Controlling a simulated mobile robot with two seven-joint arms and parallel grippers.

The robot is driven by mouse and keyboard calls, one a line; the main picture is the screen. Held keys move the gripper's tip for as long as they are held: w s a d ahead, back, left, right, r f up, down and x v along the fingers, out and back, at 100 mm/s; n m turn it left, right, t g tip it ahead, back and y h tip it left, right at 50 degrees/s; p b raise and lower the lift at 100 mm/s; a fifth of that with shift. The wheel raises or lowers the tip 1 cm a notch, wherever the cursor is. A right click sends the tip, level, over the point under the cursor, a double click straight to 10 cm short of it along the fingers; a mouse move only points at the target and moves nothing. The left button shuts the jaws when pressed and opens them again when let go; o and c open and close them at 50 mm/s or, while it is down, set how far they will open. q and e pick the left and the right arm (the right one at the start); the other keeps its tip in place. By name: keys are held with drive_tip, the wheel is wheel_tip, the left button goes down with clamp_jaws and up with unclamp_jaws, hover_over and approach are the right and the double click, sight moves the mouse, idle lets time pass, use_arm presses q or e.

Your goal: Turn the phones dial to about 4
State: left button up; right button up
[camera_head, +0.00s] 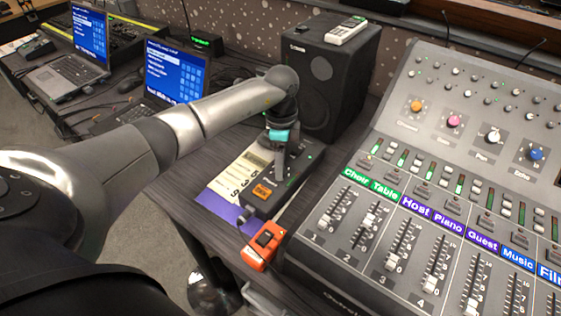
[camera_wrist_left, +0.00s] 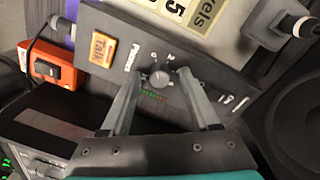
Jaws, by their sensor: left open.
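The phones dial (camera_wrist_left: 161,77) is a small round grey knob on a dark control box (camera_wrist_left: 215,75). White marks surround it, and a "Phones" label stands to its left in the left wrist view. My left gripper (camera_wrist_left: 160,86) is open, with one finger on each side of the dial. Gaps show between the fingers and the knob; whether the tips touch the panel is unclear. In the head view the box (camera_head: 287,188) lies below my left gripper (camera_head: 279,163), and the dial is hidden there. The dial's exact setting is too small to read. My right gripper is out of view.
An orange switch unit (camera_head: 264,244) is in front of the box. A large mixing console (camera_head: 340,262) stands right, close to the box. A black speaker (camera_head: 325,85) stands behind. A printed sheet (camera_head: 225,180) lies left of the box. Laptops are further back left.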

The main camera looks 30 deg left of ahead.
use_arm(q)
drive_tip(key=c, duration=0.6)
clamp_jaws()
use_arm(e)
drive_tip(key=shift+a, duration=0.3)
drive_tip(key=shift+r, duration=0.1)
